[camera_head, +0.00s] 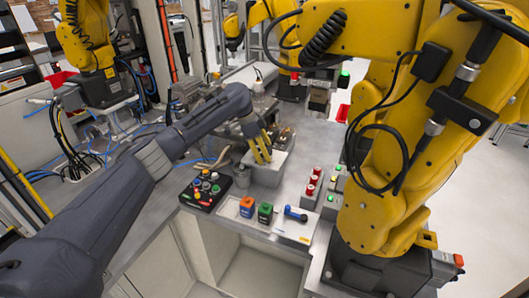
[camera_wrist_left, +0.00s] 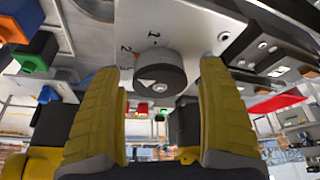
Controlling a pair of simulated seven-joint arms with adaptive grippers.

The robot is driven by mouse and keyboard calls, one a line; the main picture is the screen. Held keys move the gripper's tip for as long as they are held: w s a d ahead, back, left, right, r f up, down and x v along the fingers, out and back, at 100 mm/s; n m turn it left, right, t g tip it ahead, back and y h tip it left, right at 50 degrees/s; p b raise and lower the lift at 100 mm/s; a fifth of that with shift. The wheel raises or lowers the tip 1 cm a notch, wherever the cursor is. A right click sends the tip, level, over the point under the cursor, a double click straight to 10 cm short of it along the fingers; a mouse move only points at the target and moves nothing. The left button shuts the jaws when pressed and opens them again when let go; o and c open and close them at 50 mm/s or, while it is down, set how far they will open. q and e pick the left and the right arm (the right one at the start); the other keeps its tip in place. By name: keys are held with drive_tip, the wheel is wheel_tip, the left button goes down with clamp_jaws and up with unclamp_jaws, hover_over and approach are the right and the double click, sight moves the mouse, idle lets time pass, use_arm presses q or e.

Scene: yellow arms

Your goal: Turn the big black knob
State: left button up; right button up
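The big black knob (camera_wrist_left: 160,72) shows in the left wrist view. It is round, with a white triangular mark on its face, and sits on a light grey panel (camera_wrist_left: 185,30) with numbers printed beside it. My left gripper (camera_wrist_left: 162,76) is open, with one ribbed yellow finger on each side of the knob in the picture. A gap shows between the knob and each finger; I cannot tell how deep the fingers reach. In the head view my left gripper (camera_head: 261,150) is at the grey box (camera_head: 265,174), and I cannot make out the knob there. My right gripper is not in view.
A black box with coloured buttons (camera_head: 205,189) stands left of the grey box. An orange block (camera_head: 247,206), a green block (camera_head: 265,212) and a blue part (camera_head: 295,213) are in front. Red buttons (camera_head: 312,185) and a large yellow arm (camera_head: 390,190) stand at the right.

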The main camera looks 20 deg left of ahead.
use_arm(q)
drive_tip(key=c, duration=1.2)
drive_tip(key=shift+n, duration=0.3)
drive_tip(key=n+t, duration=0.1)
drive_tip(key=n, duration=0.2)
drive_tip(key=shift+n+y, duration=0.3)
drive_tip(key=shift+y, duration=0.1)
drive_tip(key=n+t+y, duration=0.1)
drive_tip(key=n, duration=0.3)
drive_tip(key=shift+t, duration=0.3)
drive_tip(key=shift+n, duration=0.4)
drive_tip(key=o, duration=1.3)
drive_tip(key=shift+c, duration=0.2)
drive_tip(key=v, duration=1.2)
drive_tip(key=shift+d, duration=0.2)
